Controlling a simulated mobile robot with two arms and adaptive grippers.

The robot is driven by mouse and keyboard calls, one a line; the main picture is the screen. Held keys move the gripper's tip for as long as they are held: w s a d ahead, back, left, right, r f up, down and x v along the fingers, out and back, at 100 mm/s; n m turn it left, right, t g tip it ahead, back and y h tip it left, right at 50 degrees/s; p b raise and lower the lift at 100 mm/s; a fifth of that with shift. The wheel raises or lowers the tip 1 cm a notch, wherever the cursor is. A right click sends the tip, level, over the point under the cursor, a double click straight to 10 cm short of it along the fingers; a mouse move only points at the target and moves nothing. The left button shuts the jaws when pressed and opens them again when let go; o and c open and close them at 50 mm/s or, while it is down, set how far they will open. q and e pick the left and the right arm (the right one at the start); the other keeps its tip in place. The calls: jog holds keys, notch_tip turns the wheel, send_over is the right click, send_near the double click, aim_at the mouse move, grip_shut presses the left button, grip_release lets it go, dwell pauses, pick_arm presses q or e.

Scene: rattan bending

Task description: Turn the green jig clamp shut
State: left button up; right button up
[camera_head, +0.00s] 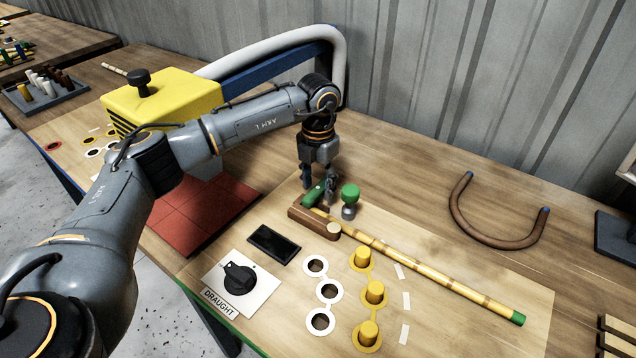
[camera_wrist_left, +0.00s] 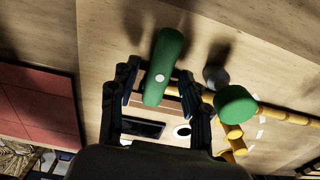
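The green jig clamp's lever (camera_head: 313,195) sits on a brown wooden block (camera_head: 315,223) near the left end of a rattan pole (camera_head: 430,271). It lies at a slant in the head view; in the left wrist view the lever (camera_wrist_left: 166,60) points up the picture, with a pale pivot dot. My left gripper (camera_head: 318,186) hangs over the lever, pointing down. In the left wrist view its fingers (camera_wrist_left: 159,78) are spread to either side of the lever, with gaps visible. A round green knob (camera_head: 350,193) on a metal post stands just to the right. My right gripper is not shown.
Several yellow pegs (camera_head: 375,292) stand in front of the pole, beside white-ringed holes (camera_head: 327,292). A DRAUGHT dial (camera_head: 239,278) is at the front. A yellow machine (camera_head: 165,97) and red mat (camera_head: 205,212) lie left. A bent rattan piece (camera_head: 500,243) lies right.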

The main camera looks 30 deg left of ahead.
aim_at(318, 188)
pick_arm(q)
notch_tip(318, 188, up, 12)
dwell(0.6)
dwell(0.4)
